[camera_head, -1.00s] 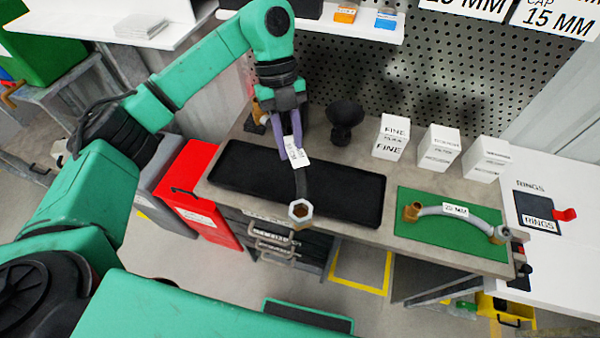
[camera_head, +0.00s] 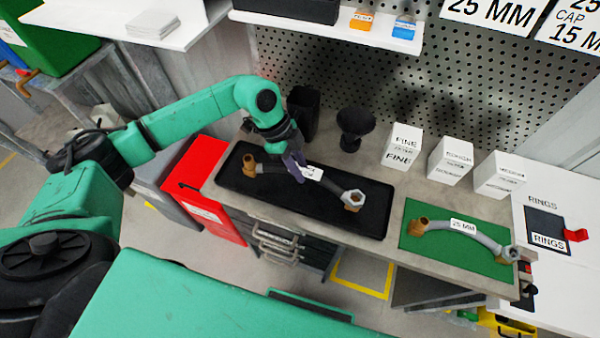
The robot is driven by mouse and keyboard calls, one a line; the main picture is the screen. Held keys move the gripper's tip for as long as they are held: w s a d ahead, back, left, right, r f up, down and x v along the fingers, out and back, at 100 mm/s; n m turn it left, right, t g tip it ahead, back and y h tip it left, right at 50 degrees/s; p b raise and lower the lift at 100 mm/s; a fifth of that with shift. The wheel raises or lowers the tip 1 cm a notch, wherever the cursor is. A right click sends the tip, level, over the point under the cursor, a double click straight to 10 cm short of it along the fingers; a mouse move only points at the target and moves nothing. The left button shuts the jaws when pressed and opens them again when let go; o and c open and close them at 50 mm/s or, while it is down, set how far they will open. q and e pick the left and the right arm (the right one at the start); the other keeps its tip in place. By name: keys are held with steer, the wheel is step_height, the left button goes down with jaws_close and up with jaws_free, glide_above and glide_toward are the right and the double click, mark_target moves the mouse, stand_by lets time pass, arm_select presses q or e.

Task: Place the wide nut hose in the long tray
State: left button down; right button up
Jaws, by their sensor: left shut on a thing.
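The wide nut hose (camera_head: 331,185) is dark, with a brass fitting at its left end, a large pale hex nut at its right end and a white label near the middle. It lies lengthwise over the long black tray (camera_head: 372,222), within the tray's outline; I cannot tell whether it touches the tray floor. My left gripper (camera_head: 297,172) points down and is shut on the hose near its label. My right gripper is not in view.
A second hose labelled 25 MM (camera_head: 462,226) lies on a green mat (camera_head: 430,258) to the right. A black funnel (camera_head: 355,125), a dark container (camera_head: 303,112) and white boxes (camera_head: 402,146) stand behind the tray. A red cabinet (camera_head: 203,185) is at the left.

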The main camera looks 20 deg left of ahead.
arm_select(q)
step_height(320, 180, down, 3)
steer(key=shift+s+f, duration=0.1)
steer(key=shift+f, duration=0.35)
steer(key=c, duration=0.7)
jaws_free()
steer(key=b+v, duration=0.2)
steer(key=v, duration=0.9)
steer(key=shift+r+b, duration=0.1)
steer(key=shift+b, duration=0.25)
steer(key=shift+a+r, duration=0.15)
steer(key=shift+r, duration=0.3)
